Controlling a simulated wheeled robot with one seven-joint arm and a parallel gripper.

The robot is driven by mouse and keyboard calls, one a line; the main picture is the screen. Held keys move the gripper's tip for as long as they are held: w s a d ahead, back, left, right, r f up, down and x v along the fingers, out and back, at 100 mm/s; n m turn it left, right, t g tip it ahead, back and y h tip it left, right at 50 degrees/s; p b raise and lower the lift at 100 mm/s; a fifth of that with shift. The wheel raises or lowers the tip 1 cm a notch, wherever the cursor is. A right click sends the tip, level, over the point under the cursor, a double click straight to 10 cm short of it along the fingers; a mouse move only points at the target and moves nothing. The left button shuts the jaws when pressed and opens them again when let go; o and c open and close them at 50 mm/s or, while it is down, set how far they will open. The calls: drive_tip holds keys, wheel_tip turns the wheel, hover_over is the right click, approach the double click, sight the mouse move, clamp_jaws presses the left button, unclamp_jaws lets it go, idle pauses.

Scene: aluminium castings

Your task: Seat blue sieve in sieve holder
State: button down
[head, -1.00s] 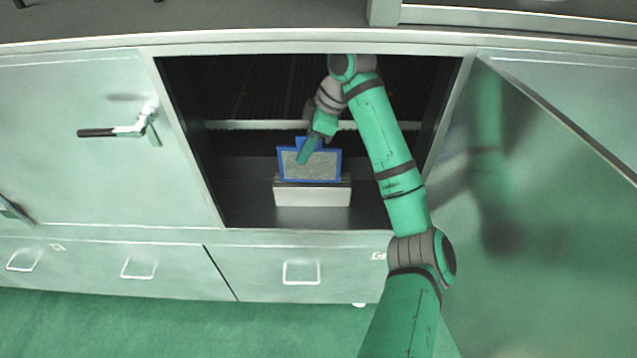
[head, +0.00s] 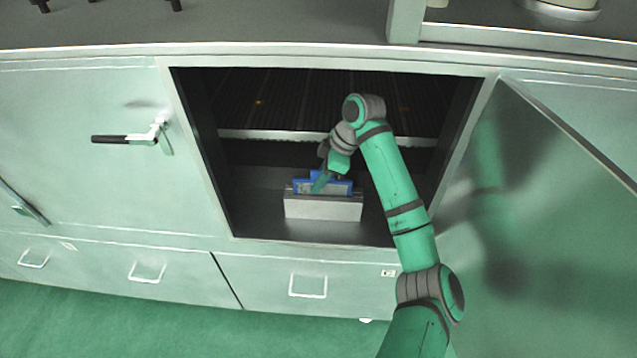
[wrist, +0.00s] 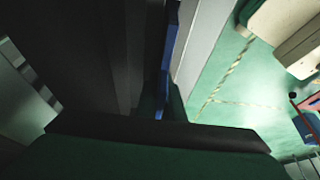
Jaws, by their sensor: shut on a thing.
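The blue sieve (head: 340,187) shows in the head view as a blue frame with a grey mesh, and only its top part stands above the sieve holder. The sieve holder (head: 323,208) is a light grey block on the cabinet floor; its front face hides the sieve's lower part. My gripper (head: 320,184) is shut on the sieve's upper edge, left of its middle. In the wrist view a narrow blue strip of the sieve (wrist: 167,65) shows edge-on beside the pale holder (wrist: 195,45). How deep the sieve sits cannot be seen.
The cabinet opening has a metal-edged rack (head: 290,134) above and behind the holder. An open door (head: 570,190) stands at the right, close to my arm. A closed door with a handle (head: 130,138) is at the left. Bare cabinet floor (head: 262,220) lies beside the holder.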

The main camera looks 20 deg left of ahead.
drive_tip(key=c, duration=1.9)
unclamp_jaws()
drive_tip(key=shift+f, duration=0.15)
drive_tip(key=shift+v, duration=3.8)
drive_tip(key=shift+f, duration=0.1)
